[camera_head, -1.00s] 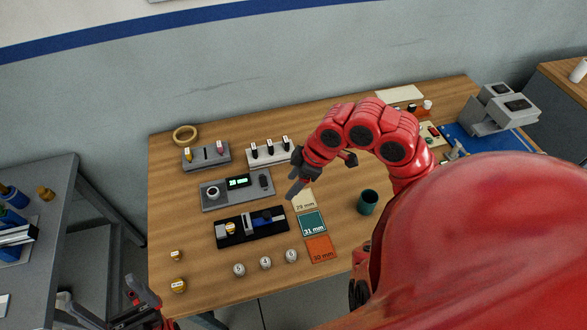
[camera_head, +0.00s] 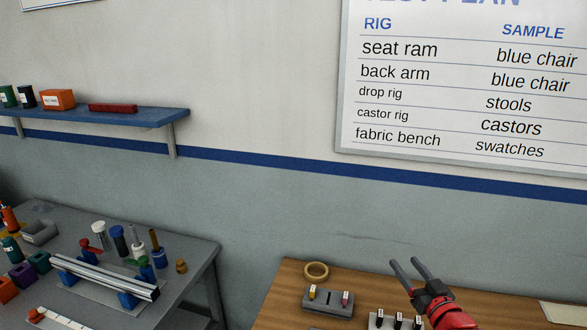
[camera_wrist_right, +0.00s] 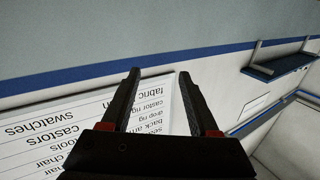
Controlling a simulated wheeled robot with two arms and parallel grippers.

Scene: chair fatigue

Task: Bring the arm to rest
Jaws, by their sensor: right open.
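My right gripper (camera_head: 410,271) shows at the lower right of the head view, above the back part of the wooden table (camera_head: 283,300). Its two dark fingers are apart and point up and to the left, with nothing between them. In the right wrist view the same gripper (camera_wrist_right: 160,80) is open and empty, with the wall and the whiteboard beyond it. Most of my right arm is below the picture. My left gripper is not in view.
A grey holder (camera_head: 328,302) and a tape ring (camera_head: 316,270) are on the table near the gripper. A grey bench (camera_head: 190,256) with clamped parts stands left. A blue shelf (camera_head: 150,117) and whiteboard (camera_head: 440,165) are on the wall. Air around the fingers is clear.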

